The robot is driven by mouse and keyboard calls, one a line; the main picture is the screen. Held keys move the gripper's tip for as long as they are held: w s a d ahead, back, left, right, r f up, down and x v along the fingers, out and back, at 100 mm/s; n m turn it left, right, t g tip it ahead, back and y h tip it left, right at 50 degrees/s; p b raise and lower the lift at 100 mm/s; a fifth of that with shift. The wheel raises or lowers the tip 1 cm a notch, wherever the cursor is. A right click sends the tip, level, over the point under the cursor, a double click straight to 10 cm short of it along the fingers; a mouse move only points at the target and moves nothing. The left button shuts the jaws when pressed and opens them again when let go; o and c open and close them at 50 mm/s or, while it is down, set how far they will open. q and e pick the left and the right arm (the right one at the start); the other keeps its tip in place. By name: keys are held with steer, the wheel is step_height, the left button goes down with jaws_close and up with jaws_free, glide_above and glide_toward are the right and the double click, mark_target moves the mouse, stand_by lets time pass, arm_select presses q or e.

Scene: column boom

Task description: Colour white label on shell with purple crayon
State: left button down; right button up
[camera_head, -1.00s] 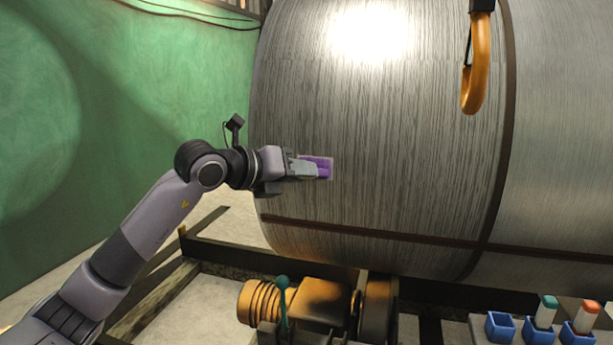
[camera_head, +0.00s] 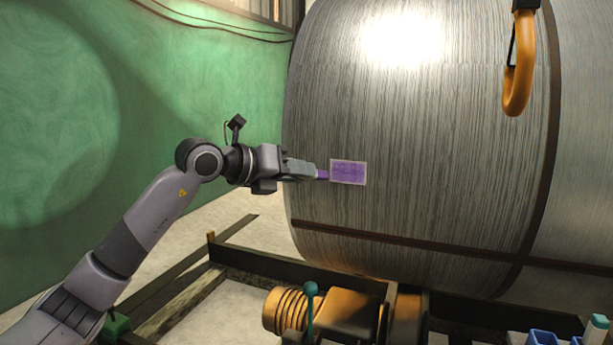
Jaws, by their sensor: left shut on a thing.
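The shell (camera_head: 420,130) is a big grey ribbed metal drum filling the middle and right. The label (camera_head: 348,172) is a small rectangle on its left part, covered in purple with a thin pale border. My left gripper (camera_head: 312,172) is shut on the purple crayon (camera_head: 322,175), whose purple end shows just left of the label. I cannot tell whether the crayon touches the shell. My right gripper is not in view.
An orange hook (camera_head: 518,80) hangs before the shell at the upper right. Below are a motor-like roller drive (camera_head: 350,315), a teal-knobbed lever (camera_head: 311,290) and blue holders (camera_head: 545,338), one near a teal-tipped crayon (camera_head: 597,327). A green wall (camera_head: 60,150) stands left.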

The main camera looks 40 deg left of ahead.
arm_select(q)
steer(key=shift+s+d+f+b, duration=0.1)
steer(key=shift+s+b, duration=0.4)
steer(key=s+b, duration=0.1)
steer(key=s, duration=0.1)
steer(key=s+d+b, duration=0.1)
steer(key=s+b, duration=0.1)
steer(key=s, duration=0.1)
steer(key=shift+d, duration=0.1)
steer(key=shift+s+d+b, duration=0.2)
steer(key=shift+s+b, duration=0.35)
steer(key=shift+s, duration=0.15)
steer(key=shift+s+d+b, duration=0.15)
steer(key=shift+s+b, duration=0.4)
steer(key=shift+s, duration=0.15)
